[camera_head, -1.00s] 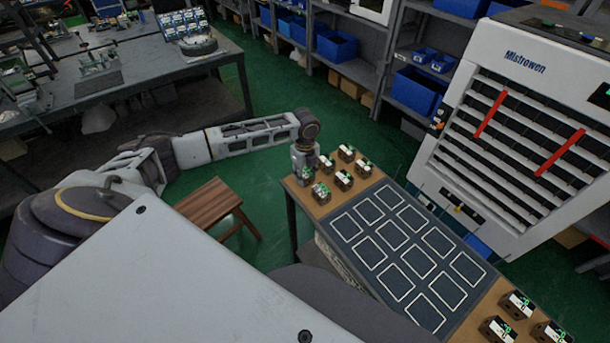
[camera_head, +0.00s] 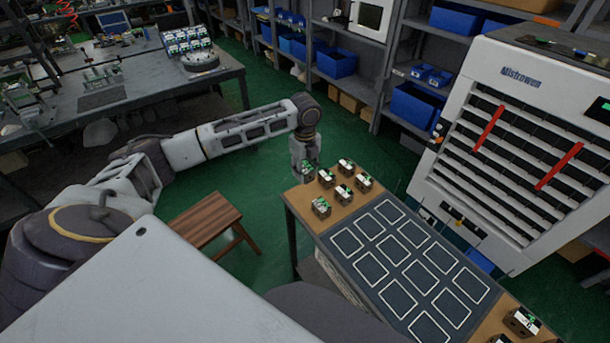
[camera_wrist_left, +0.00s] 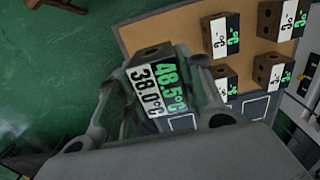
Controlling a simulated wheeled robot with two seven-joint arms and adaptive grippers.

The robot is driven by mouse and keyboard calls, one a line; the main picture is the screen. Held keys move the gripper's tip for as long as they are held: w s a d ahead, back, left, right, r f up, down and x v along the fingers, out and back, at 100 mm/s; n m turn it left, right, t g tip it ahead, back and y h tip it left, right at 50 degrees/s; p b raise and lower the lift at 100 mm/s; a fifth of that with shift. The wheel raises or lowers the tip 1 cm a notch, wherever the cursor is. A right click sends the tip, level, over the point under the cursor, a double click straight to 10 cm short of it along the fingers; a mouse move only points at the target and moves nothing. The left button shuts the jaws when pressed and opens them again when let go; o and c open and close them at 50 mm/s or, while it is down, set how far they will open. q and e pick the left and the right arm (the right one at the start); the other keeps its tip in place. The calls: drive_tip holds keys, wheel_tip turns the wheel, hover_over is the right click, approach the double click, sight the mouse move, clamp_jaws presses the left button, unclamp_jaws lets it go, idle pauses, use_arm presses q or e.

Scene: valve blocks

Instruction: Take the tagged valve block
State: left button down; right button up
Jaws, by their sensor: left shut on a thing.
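My left gripper (camera_head: 306,160) is shut on a valve block (camera_head: 308,173), held above the far left corner of the brown-topped table (camera_head: 340,215). In the left wrist view the held block (camera_wrist_left: 154,88) sits between the fingers. Its label has a white half reading 38.0°C and a black half reading 48.5°C in green. Several similar blocks stand on the brown strip, such as one near the left edge (camera_head: 321,207) and one farther right (camera_head: 364,182). Their labels are too small to read in the head view. My right gripper is not in view.
The table's dark middle (camera_head: 385,235) has several empty white-outlined squares. More blocks (camera_head: 522,322) stand at its near right end. A wooden stool (camera_head: 206,218) is left of the table. A tall white cabinet (camera_head: 510,150) stands behind it. Green floor is clear around the gripper's left.

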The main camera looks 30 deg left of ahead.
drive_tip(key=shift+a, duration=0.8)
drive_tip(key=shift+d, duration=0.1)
